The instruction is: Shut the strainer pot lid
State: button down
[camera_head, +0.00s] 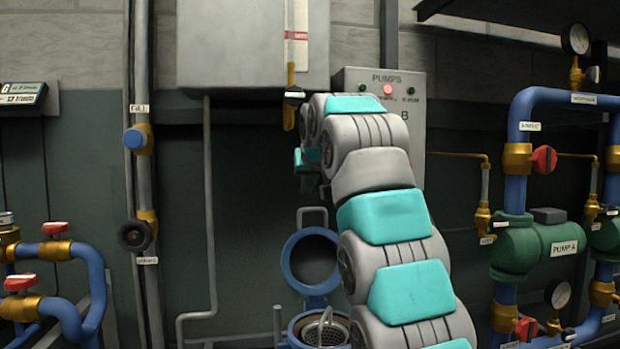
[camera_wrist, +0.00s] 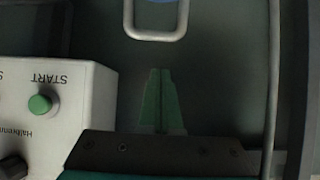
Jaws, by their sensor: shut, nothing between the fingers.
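The strainer pot (camera_head: 295,332) is blue and stands low in the middle of the head view, cut off by the bottom edge. A metal strainer basket (camera_head: 334,334) with a wire handle shows inside it. Its round blue lid (camera_head: 290,262) stands open, upright at the back, with a grey loop handle (camera_head: 312,209) on its upper edge. In the wrist view the handle (camera_wrist: 155,37) and a sliver of blue lid are at the top. My gripper (camera_wrist: 160,72) is shut and empty, its green fingers apart from the handle. In the head view my arm partly covers the pot's right side.
A grey PUMPS panel (camera_head: 417,100) is on the wall behind my arm. A white box with a green START button (camera_wrist: 40,104) is at the left of the wrist view. Blue pipes with a green pump (camera_head: 535,250) stand right; more pipes (camera_head: 95,275) stand left.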

aim_at(308, 209)
jog(key=shift+w+a+f+b, duration=0.1)
jog(key=shift+w+f+b, duration=0.2)
jog(key=shift+f+b, duration=0.35)
jog(key=shift+w+a+f+b, duration=0.1)
jog(key=shift+w+f+b, duration=0.25)
jog(key=shift+f, duration=0.55)
jog(key=shift+s+d, duration=0.15)
jog(key=shift+s, duration=0.2)
jog(key=shift+s+d+f, duration=0.15)
jog(key=shift+s+f, duration=0.05)
jog(key=shift+s, duration=0.3)
jog(key=shift+s+f+b, duration=0.1)
jog(key=shift+b, duration=0.35)
